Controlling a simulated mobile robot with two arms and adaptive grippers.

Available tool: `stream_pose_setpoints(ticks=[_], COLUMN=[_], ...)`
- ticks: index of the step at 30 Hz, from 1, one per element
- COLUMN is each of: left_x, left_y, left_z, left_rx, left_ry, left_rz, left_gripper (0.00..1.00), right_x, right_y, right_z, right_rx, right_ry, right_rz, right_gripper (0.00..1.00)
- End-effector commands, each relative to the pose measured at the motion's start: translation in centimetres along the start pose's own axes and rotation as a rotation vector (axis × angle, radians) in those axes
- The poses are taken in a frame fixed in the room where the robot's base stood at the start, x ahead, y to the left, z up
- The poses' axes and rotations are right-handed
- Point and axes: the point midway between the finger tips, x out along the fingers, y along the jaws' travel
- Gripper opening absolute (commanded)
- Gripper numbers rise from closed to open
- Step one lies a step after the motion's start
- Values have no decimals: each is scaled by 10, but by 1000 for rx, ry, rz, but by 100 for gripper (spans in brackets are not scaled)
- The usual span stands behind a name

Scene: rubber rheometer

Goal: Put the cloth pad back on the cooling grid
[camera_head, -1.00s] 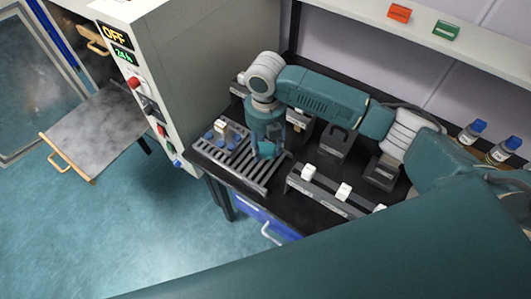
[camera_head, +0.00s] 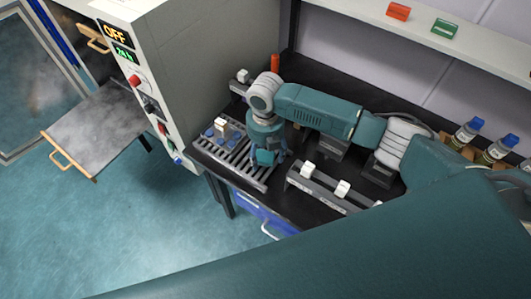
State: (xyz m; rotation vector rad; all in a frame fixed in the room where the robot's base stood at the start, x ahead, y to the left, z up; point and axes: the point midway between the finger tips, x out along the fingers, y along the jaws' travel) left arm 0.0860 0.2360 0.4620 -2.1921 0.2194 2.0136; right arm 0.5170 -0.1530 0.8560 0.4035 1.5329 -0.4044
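The cooling grid (camera_head: 236,172) is a dark slatted rack at the left front of the black bench. Blue round pieces (camera_head: 207,133) and a small pale block (camera_head: 223,122) sit at its far left part. My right gripper (camera_head: 266,161) points down over the grid's right end. A lighter teal patch shows at its fingertips; I cannot tell whether this is the cloth pad or part of the gripper. The fingers are too small and overlapped to show whether they are open or shut. I see no cloth pad clearly elsewhere. My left gripper is out of view.
A dark rack with white blocks (camera_head: 342,188) stands just right of the grid. The oven cabinet (camera_head: 204,70), its display reading OFF, stands at the left with a grey tray (camera_head: 97,128) sticking out. Blue-capped bottles (camera_head: 467,134) stand at the right.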

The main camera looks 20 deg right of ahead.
Motion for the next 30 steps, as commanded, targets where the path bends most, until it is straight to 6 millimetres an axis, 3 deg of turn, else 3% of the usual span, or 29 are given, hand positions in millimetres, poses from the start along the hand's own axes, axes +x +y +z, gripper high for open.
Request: stream_pose_setpoints(ticks=[11, 24, 30], left_x=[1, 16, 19], left_y=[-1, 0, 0], left_z=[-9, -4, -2], left_rx=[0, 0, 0], left_ry=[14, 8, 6], left_rz=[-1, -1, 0], left_gripper=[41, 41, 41], right_x=[-10, -96, -119], right_y=[1, 1, 1], right_z=[1, 1, 1], right_rx=[-1, 0, 0], right_ry=[-2, -3, -1], right_rz=[3, 4, 2], right_gripper=[64, 64, 64])
